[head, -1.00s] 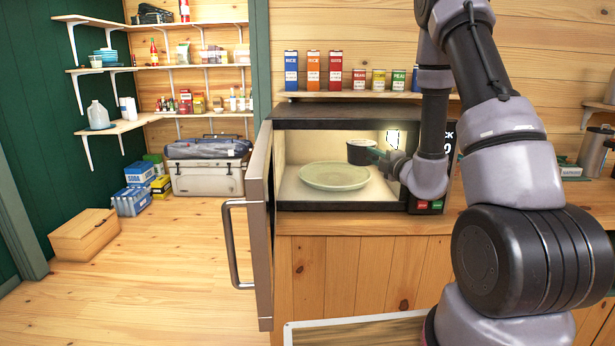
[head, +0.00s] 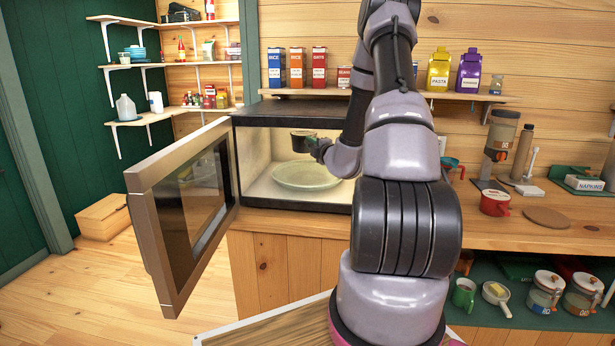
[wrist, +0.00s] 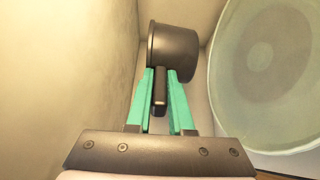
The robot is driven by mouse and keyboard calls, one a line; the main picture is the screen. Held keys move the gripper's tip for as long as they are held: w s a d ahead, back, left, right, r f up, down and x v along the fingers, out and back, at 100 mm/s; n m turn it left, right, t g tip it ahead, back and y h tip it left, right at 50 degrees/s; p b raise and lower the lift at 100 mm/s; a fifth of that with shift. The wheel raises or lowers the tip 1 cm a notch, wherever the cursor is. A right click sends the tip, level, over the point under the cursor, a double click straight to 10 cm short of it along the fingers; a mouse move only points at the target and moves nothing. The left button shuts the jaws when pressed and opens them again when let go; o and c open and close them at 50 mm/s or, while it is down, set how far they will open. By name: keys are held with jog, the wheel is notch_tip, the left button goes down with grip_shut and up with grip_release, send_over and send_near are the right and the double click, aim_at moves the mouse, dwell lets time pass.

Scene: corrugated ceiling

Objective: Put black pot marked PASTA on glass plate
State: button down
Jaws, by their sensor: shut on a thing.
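The black pot (head: 304,142) is inside the open microwave (head: 262,150), up above the back of the glass plate (head: 308,176) in the head view. In the wrist view the pot (wrist: 173,52) is dark and round, and its handle points at my gripper (wrist: 160,88). My gripper is shut on the pot's handle, with a green finger on each side. The glass plate (wrist: 262,75) is pale green, round and empty, to the right of the pot in the wrist view. No PASTA marking is readable on the pot. My arm hides the microwave's right side.
The microwave door (head: 185,215) stands open to the left. Pale microwave walls lie close around my gripper. A shelf (head: 430,94) with boxes and bags is above. A red mug (head: 495,202) and other items stand on the counter at right.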

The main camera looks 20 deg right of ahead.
jog(key=f, duration=0.5)
jog(key=shift+d+f, duration=0.15)
jog(key=shift+d, duration=0.2)
jog(key=shift+f, duration=2.25)
jog(key=shift+f, duration=0.15)
